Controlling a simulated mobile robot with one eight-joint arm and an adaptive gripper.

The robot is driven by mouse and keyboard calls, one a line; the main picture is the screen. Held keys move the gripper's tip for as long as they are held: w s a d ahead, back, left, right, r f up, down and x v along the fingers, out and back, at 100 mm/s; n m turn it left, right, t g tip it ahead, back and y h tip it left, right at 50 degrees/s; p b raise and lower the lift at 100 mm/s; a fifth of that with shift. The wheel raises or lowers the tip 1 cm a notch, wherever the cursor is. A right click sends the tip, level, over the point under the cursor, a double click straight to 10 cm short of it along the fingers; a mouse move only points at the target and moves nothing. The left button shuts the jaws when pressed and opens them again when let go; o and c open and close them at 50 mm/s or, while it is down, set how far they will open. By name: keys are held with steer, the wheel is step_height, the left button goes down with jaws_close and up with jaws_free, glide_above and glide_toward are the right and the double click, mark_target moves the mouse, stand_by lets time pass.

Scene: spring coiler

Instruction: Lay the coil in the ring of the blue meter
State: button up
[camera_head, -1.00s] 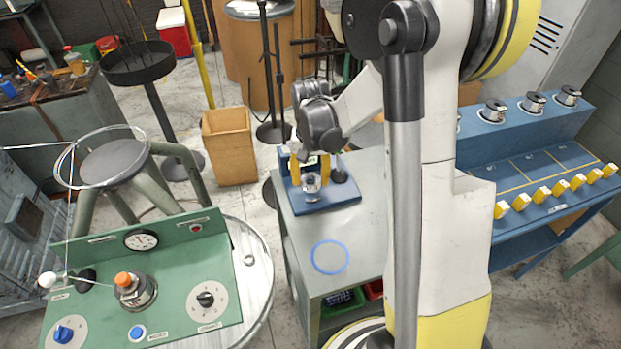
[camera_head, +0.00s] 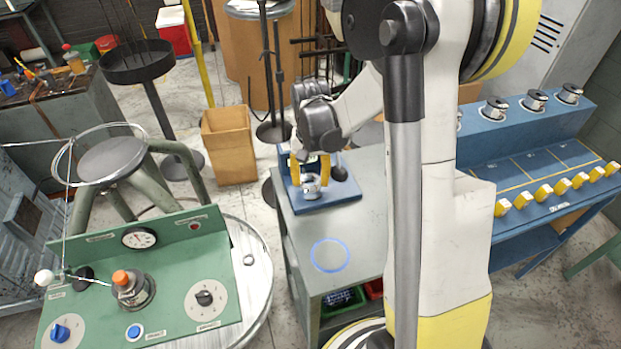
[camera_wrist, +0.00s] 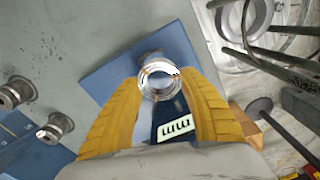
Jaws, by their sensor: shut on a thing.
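The blue meter (camera_head: 340,194) stands on the grey bench, with a flat blue base and a dark round knob at its right. In the wrist view its base (camera_wrist: 104,76) lies beyond my fingers, and a lit display shows between them. My gripper (camera_head: 311,177) is over the meter, its yellow fingers pointing down. In the wrist view my gripper (camera_wrist: 159,84) is shut on a shiny, round metallic thing, seemingly the coil (camera_wrist: 158,72). The meter's ring cannot be told apart from it, so I cannot tell whether the coil rests in the ring.
A blue circle (camera_head: 330,254) marks a clear part of the grey bench top (camera_head: 374,220). The green coiler panel (camera_head: 185,262) with knobs and a dial stands at left. A blue rack (camera_head: 540,160) with spools and yellow blocks is at right.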

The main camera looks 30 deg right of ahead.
steer(key=shift+f+b, duration=1)
steer(key=shift+f, duration=0.2)
steer(key=o, duration=1.4)
steer(key=shift+c, duration=0.2)
steer(key=shift+r, duration=0.1)
step_height(320, 180, up, 12)
steer(key=s+a+r+n+t, duration=0.2)
steer(key=s+a+n+t, duration=0.1)
steer(key=s+a, duration=0.2)
steer(key=s+a+r+n+t, duration=0.3)
steer(key=s+a+t, duration=0.1)
steer(key=s, duration=0.6)
steer(key=shift+a, duration=0.75)
